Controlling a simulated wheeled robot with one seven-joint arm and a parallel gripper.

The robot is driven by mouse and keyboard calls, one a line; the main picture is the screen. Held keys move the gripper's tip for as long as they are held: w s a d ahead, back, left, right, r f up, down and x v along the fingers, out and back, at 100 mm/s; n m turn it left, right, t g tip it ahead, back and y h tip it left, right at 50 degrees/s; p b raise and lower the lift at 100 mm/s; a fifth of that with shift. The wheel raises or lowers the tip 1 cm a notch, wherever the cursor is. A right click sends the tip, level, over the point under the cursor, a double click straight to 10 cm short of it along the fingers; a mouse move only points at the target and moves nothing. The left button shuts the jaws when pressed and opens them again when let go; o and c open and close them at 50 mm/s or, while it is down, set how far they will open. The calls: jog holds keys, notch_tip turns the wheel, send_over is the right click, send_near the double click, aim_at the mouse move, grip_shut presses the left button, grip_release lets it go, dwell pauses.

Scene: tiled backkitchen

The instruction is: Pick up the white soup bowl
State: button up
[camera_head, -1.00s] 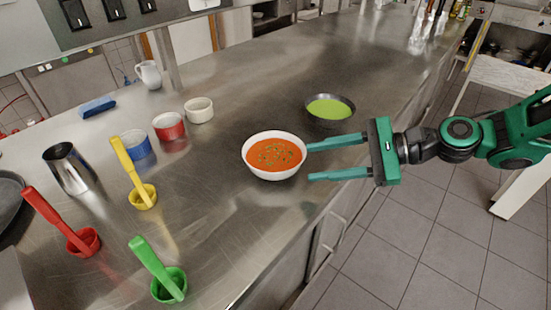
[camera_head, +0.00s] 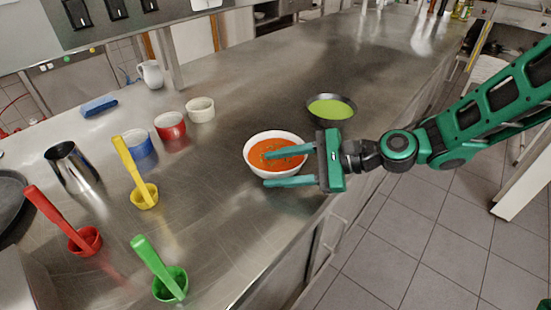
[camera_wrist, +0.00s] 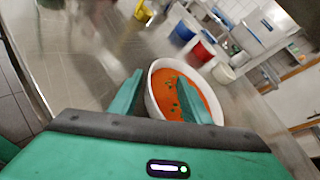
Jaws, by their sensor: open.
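The white soup bowl (camera_head: 248,160) holds orange-red soup with green bits and stands upright on the steel counter. It also shows in the wrist view (camera_wrist: 152,104), just ahead of my fingers. My gripper (camera_head: 267,169) is open and empty. In the head view one finger reaches across the soup, and the other lies on the near side of the bowl. In the wrist view the bowl's left rim shows between the two fingers (camera_wrist: 160,95). I cannot tell whether a finger touches the bowl.
A dark bowl of green soup (camera_head: 331,107) stands behind the bowl. White (camera_head: 201,109), red (camera_head: 170,126) and blue (camera_head: 137,145) cups stand to the left. Yellow (camera_head: 144,197), red (camera_head: 85,241) and green (camera_head: 170,284) ladles stand nearer. The counter's front edge is below my gripper.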

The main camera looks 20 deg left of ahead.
jog(key=shift+a, duration=0.1)
jog(key=shift+c, duration=0.3)
jog(key=c, duration=1)
grip_shut()
jog(key=shift+f, duration=0.1)
